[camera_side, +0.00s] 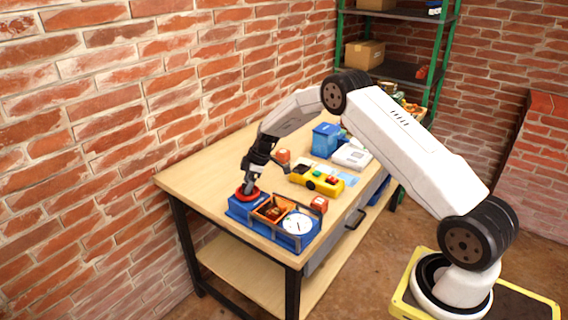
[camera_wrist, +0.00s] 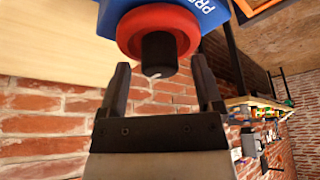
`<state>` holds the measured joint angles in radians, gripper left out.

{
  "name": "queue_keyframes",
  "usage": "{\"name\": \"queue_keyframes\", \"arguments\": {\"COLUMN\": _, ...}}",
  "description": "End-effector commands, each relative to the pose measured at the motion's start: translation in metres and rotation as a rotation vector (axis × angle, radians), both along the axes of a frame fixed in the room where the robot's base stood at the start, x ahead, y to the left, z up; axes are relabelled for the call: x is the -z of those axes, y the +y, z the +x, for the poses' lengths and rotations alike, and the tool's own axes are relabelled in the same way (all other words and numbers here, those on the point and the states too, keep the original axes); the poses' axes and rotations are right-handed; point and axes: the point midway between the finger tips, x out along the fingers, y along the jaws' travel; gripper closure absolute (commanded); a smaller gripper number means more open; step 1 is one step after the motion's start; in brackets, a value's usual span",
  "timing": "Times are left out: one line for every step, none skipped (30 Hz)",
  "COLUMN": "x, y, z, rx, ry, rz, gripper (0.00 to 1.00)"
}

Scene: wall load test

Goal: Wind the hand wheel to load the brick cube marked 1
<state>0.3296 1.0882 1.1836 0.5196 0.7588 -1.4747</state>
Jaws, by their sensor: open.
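The red hand wheel (camera_side: 247,195) sits on the left end of a blue press (camera_side: 238,210) on the workbench. In the wrist view, the red wheel (camera_wrist: 160,27) has a dark central knob (camera_wrist: 159,52). My gripper (camera_side: 249,186) is right at the wheel, and in the wrist view my gripper (camera_wrist: 162,78) has its two fingers apart, one on each side of the knob, with gaps showing. A brick-coloured piece (camera_side: 272,210) lies in the orange-framed bay of the press. Brick cubes stand at the press's right (camera_side: 319,204) and farther back (camera_side: 283,156). Their marks are not legible.
A white dial (camera_side: 298,223) is at the press's right end. A yellow device (camera_side: 318,181), a white box (camera_side: 352,156) and a blue bin (camera_side: 325,140) stand farther along the bench (camera_side: 205,173). The brick wall is close behind; the bench's left end is clear.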

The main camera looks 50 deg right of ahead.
Motion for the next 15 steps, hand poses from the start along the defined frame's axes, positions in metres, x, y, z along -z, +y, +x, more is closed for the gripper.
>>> {"name": "queue_keyframes", "arguments": {"x": 0.0011, "y": 0.0005, "z": 0.0003, "rx": 0.0, "ry": 0.0, "rz": 0.0, "gripper": 0.16}}
{"name": "queue_keyframes", "arguments": {"x": 0.0014, "y": 0.0004, "z": 0.0004, "rx": 0.0, "ry": 0.0, "rz": 0.0, "gripper": 0.16}}
{"name": "queue_keyframes", "arguments": {"x": 0.0016, "y": 0.0005, "z": 0.0005, "rx": 0.0, "ry": 0.0, "rz": 0.0, "gripper": 0.16}}
{"name": "queue_keyframes", "arguments": {"x": 0.0016, "y": 0.0005, "z": 0.0005, "rx": 0.0, "ry": 0.0, "rz": 0.0, "gripper": 0.16}}
{"name": "queue_keyframes", "arguments": {"x": 0.0015, "y": 0.0004, "z": 0.0004, "rx": 0.0, "ry": 0.0, "rz": 0.0, "gripper": 0.16}}
{"name": "queue_keyframes", "arguments": {"x": 0.0015, "y": 0.0004, "z": 0.0004, "rx": 0.0, "ry": 0.0, "rz": 0.0, "gripper": 0.16}}
{"name": "queue_keyframes", "arguments": {"x": 0.0014, "y": 0.0004, "z": 0.0004, "rx": 0.0, "ry": 0.0, "rz": 0.0, "gripper": 0.16}}
{"name": "queue_keyframes", "arguments": {"x": 0.0014, "y": 0.0004, "z": 0.0004, "rx": 0.0, "ry": 0.0, "rz": 0.0, "gripper": 0.16}}
{"name": "queue_keyframes", "arguments": {"x": 0.0014, "y": 0.0004, "z": 0.0004, "rx": 0.0, "ry": 0.0, "rz": 0.0, "gripper": 0.22}}
{"name": "queue_keyframes", "arguments": {"x": 0.0013, "y": 0.0004, "z": 0.0004, "rx": 0.0, "ry": 0.0, "rz": 0.0, "gripper": 0.32}}
{"name": "queue_keyframes", "arguments": {"x": 0.0013, "y": 0.0004, "z": 0.0004, "rx": 0.0, "ry": 0.0, "rz": 0.0, "gripper": 0.41}}
{"name": "queue_keyframes", "arguments": {"x": 0.0012, "y": 0.0003, "z": 0.0004, "rx": 0.0, "ry": 0.0, "rz": 0.0, "gripper": 0.54}}
{"name": "queue_keyframes", "arguments": {"x": 0.0012, "y": 0.0003, "z": 0.0004, "rx": 0.0, "ry": 0.0, "rz": 0.0, "gripper": 0.64}}
{"name": "queue_keyframes", "arguments": {"x": 0.0012, "y": 0.0003, "z": 0.0004, "rx": 0.0, "ry": 0.0, "rz": 0.0, "gripper": 0.73}}
{"name": "queue_keyframes", "arguments": {"x": 0.0012, "y": 0.0003, "z": 0.0004, "rx": 0.0, "ry": 0.0, "rz": 0.0, "gripper": 0.86}}
